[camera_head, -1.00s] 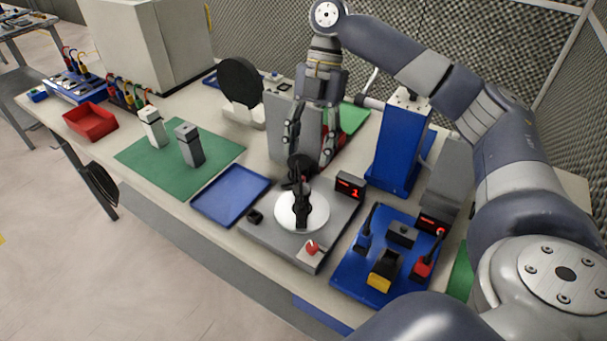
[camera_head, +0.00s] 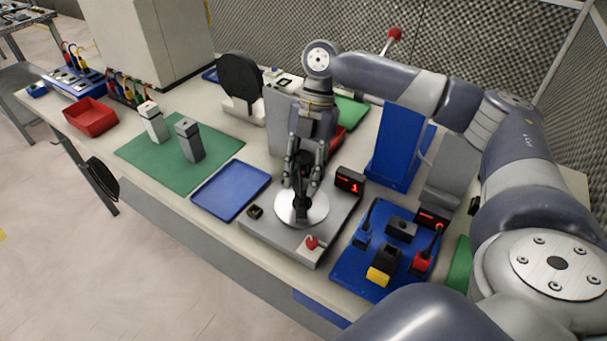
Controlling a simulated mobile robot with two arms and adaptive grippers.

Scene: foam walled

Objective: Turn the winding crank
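A black upright piece, seemingly the winding crank (camera_head: 303,207), stands on a round silver disc (camera_head: 318,212) on a grey base (camera_head: 281,234) near the front of the bench. The base carries a small box with a lit red display (camera_head: 350,181), which seems to read 1, and a red knob (camera_head: 312,242). My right gripper (camera_head: 302,182) points down over the disc. Its fingers are apart, one on each side of the black piece's upper part, which they partly hide. I cannot tell whether they touch it. My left gripper is not in view.
A blue tray (camera_head: 231,191) lies left of the base, and a green mat (camera_head: 150,164) with two upright blocks lies farther left. A blue board (camera_head: 346,276) with connectors is close on the right. A blue stand (camera_head: 397,150) and a red-balled lever (camera_head: 395,34) are behind.

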